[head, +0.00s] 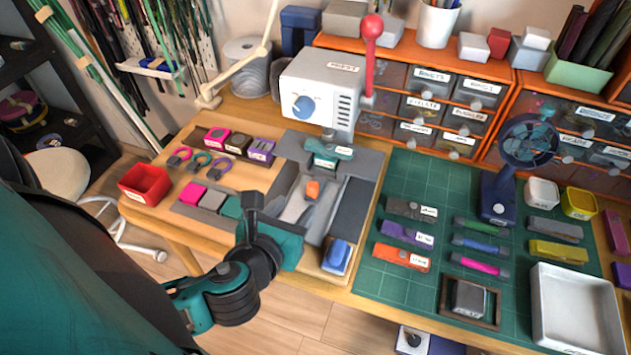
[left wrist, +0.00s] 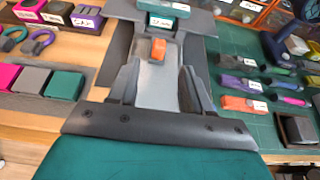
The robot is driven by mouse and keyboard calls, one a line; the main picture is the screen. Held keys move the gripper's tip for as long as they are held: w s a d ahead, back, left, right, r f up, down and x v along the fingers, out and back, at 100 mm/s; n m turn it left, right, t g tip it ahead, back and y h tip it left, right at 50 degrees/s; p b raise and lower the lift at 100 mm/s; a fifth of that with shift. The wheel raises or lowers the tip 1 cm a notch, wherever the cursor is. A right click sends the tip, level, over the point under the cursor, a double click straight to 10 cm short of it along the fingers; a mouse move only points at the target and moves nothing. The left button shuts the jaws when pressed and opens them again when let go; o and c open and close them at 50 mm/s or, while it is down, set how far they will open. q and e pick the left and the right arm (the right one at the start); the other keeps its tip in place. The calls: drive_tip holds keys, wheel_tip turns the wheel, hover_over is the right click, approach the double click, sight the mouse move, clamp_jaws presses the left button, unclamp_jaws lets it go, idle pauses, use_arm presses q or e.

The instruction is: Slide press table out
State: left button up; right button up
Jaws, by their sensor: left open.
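The press (head: 318,92) is a pale box with a blue dial and a red lever, at the back of the bench. In front of it a light grey plate that looks like the press table (left wrist: 158,88) lies in a dark grey frame. A small orange block (head: 312,189) sits on it, also seen in the left wrist view (left wrist: 158,49). A teal labelled block (head: 326,158) is behind that. My left gripper (head: 306,205) is open above the plate's near part, its fingers on either side and short of the orange block. Contact cannot be told. My right gripper is not in view.
Left of the frame are coloured blocks (head: 212,200), cord rings and a red tray (head: 146,184). A blue block (head: 337,254) stands at the near right of the frame. The green mat (head: 390,285) on the right holds labelled tools, a fan (head: 524,150) and a white tray (head: 575,308).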

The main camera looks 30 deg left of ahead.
sight(312, 186)
use_arm(q)
drive_tip(key=b+x, duration=0.1)
drive_tip(key=x, duration=1)
clamp_jaws()
idle(0.3)
